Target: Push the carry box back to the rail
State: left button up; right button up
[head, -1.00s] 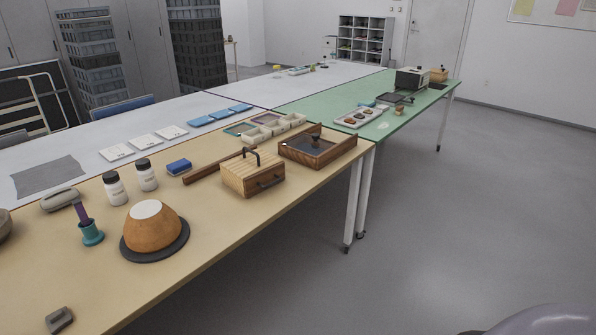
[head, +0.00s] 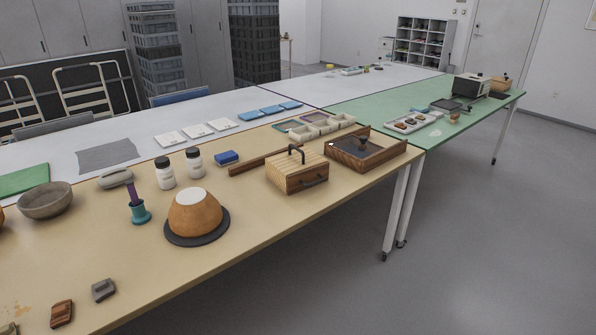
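The carry box (head: 296,172) is a slatted light-wood box with a dark arched handle on top and a dark pull on its front. It stands upright on the tan table (head: 270,228). The rail (head: 262,160) is a dark brown wooden strip lying behind the box and to its left. The box hides part of the rail, and I cannot tell whether the two touch. Neither of my grippers is in the head view.
A wooden tray (head: 398,151) stands right of the box. An orange pot (head: 196,213) on a dark disc, white bottles (head: 165,173) and a blue block (head: 227,157) are to the left. The table front before the box is clear; grey floor lies beyond its edge.

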aim_at(282, 165)
jog(key=i+l, duration=0.3)
jog(key=i+l+u, duration=0.1)
jog(key=i+l, duration=0.15)
jog(key=l, duration=0.25)
jog(key=i+l, duration=0.25)
jog(key=l, duration=0.2)
jog(key=i+l+u, duration=0.1)
jog(key=i+l, duration=0.4)
jog(key=l, duration=0.35)
